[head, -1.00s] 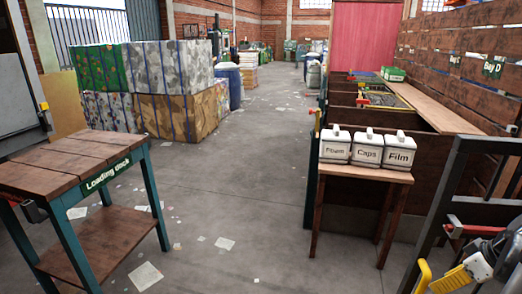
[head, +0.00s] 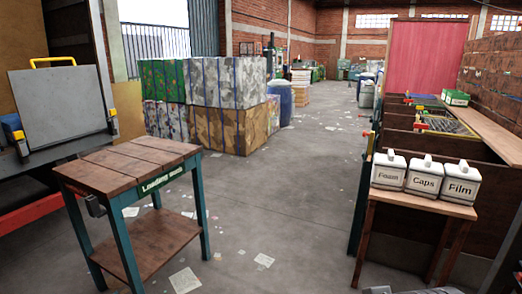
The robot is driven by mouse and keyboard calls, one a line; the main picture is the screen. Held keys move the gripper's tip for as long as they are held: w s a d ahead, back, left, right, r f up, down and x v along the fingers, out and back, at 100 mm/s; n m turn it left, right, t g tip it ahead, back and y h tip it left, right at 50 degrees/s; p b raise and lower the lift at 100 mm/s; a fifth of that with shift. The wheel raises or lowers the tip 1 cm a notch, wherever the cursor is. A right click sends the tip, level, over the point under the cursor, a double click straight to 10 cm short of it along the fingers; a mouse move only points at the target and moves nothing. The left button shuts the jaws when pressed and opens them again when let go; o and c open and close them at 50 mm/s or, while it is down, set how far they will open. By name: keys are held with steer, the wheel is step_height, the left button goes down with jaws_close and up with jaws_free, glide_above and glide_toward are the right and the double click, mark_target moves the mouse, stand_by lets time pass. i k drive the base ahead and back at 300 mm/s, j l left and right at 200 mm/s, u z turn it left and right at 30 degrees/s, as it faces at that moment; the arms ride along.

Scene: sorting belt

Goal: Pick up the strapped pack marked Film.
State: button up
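The strapped pack marked Film (head: 461,182) is a white block with dark lettering and a handle-like top. It stands upright at the right end of a row of 3 packs on a small wooden stand (head: 424,201) at the right. The pack marked Caps (head: 423,176) stands beside it in the middle, and the pack marked Foam (head: 388,171) is at the left end. My gripper is not in view.
Wooden bays (head: 405,135) run behind the stand. The central floor (head: 285,215) is open, with scattered paper.

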mark_target(461, 184)
steer(key=z, duration=2.25)
steer(key=i+j, duration=0.1)
steer(key=j, duration=0.6)
steer(key=i+j, duration=0.1)
steer(key=j, duration=0.6)
steer(key=i+j, duration=0.15)
steer(key=j, duration=0.25)
steer(key=i+j, duration=0.2)
steer(key=j, duration=0.2)
steer(key=i+j, duration=0.15)
steer(key=j, duration=0.2)
steer(key=i+j, duration=0.15)
steer(key=j, duration=0.25)
steer(key=i+j, duration=0.15)
steer(key=j, duration=0.25)
steer(key=i+j, duration=0.2)
steer(key=j, duration=0.2)
steer(key=i+j+z, duration=0.1)
steer(key=j, duration=0.25)
steer(key=i+j, duration=0.9)
steer(key=j, duration=0.2)
